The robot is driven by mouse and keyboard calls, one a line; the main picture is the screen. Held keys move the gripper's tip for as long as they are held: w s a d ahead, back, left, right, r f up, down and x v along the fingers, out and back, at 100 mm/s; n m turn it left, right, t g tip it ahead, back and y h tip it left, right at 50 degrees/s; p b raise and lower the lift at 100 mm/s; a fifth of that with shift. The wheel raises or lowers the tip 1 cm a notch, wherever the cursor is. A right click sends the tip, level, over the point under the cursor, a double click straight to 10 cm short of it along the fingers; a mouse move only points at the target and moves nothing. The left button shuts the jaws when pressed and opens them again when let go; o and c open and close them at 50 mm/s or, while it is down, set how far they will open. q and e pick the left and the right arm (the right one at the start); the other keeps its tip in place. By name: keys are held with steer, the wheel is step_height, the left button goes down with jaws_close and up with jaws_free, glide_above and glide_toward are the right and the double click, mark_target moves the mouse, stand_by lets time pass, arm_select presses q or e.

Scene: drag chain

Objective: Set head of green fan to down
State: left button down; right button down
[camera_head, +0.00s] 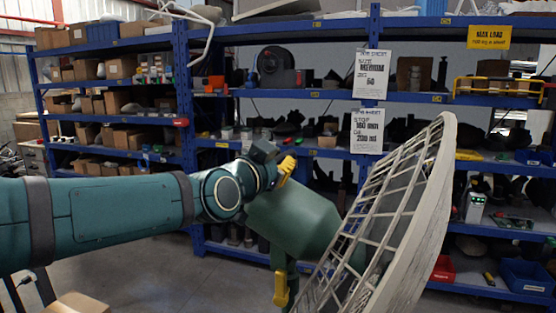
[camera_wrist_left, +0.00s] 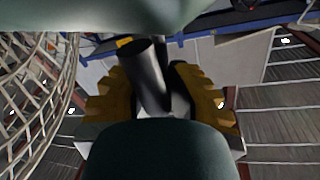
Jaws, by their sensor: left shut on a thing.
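The green fan's head fills the centre right of the head view: a green motor housing (camera_head: 295,215) with a large pale wire cage (camera_head: 385,225) to its right. The cage leans, its top farther right than its bottom, so the head faces right and somewhat down. My left gripper (camera_head: 287,168) is at the top of the housing. In the left wrist view, the yellow fingers of my left gripper (camera_wrist_left: 160,88) are shut on a dark cylinder (camera_wrist_left: 147,78) of the fan, below the housing (camera_wrist_left: 130,15). The cage (camera_wrist_left: 38,80) is at left. The fan's base is hidden. My right gripper is not in view.
Blue shelves (camera_head: 290,92) with boxes and dark parts line the back. A yellow part (camera_head: 281,290) shows under the housing; I cannot tell what it belongs to. A cardboard box (camera_head: 78,303) is at bottom left. Bare floor (camera_head: 150,268) lies under my left arm.

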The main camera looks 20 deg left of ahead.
arm_select(q)
steer(key=shift+f, duration=0.1)
stand_by(0.3)
steer(key=c, duration=0.9)
jaws_free()
steer(key=shift+s, duration=0.1)
steer(key=v, duration=1.1)
steer(key=shift+s, duration=0.35)
steer(key=shift+a, duration=0.1)
